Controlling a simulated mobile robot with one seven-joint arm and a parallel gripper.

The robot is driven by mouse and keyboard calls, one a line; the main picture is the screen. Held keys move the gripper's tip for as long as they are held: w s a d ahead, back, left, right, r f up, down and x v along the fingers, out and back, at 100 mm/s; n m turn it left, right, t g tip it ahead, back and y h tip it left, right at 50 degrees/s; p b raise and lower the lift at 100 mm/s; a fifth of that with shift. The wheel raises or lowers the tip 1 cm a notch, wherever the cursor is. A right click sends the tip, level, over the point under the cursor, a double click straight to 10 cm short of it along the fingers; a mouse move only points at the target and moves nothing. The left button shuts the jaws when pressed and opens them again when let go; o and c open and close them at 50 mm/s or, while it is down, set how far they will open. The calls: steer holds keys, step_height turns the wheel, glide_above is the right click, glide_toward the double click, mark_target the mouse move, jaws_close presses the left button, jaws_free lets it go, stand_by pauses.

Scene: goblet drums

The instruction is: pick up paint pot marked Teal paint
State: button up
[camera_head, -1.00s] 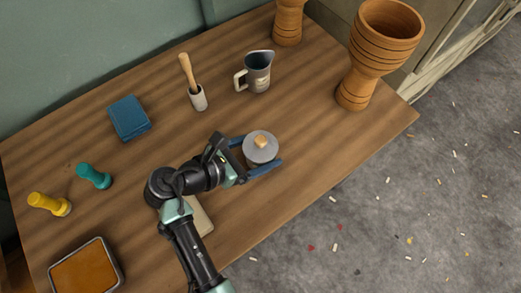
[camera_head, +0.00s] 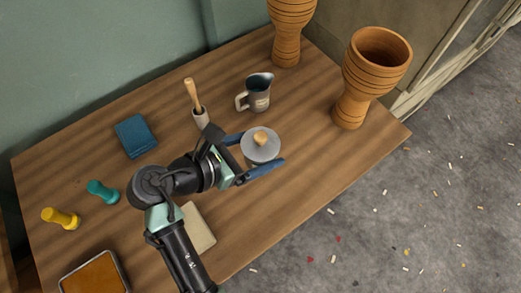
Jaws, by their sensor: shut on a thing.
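A grey round lidded pot (camera_head: 263,153) with a wooden knob is between the two blue fingers of my gripper (camera_head: 256,154), over the middle right of the table. My gripper is shut on this pot, one finger on its far side and one on its near side. The pot appears held above the tabletop; the gap beneath is hard to see. I see no readable label on it from above. A grey jug (camera_head: 257,94) with a handle, a dark bluish inside and a small unreadable label stands behind it.
Large wooden goblet drum shells (camera_head: 365,80) stand at the back and right. A pestle in a cup (camera_head: 199,117), a blue cloth (camera_head: 135,136), teal (camera_head: 103,191) and yellow (camera_head: 60,218) pegs, a pale block (camera_head: 198,230) and an orange-brown tray (camera_head: 95,275) surround my arm. The table's right front is clear.

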step_height(320, 180, up, 12)
steer(key=p, duration=1.6)
steer(key=shift+f, duration=0.1)
stand_by(0.4)
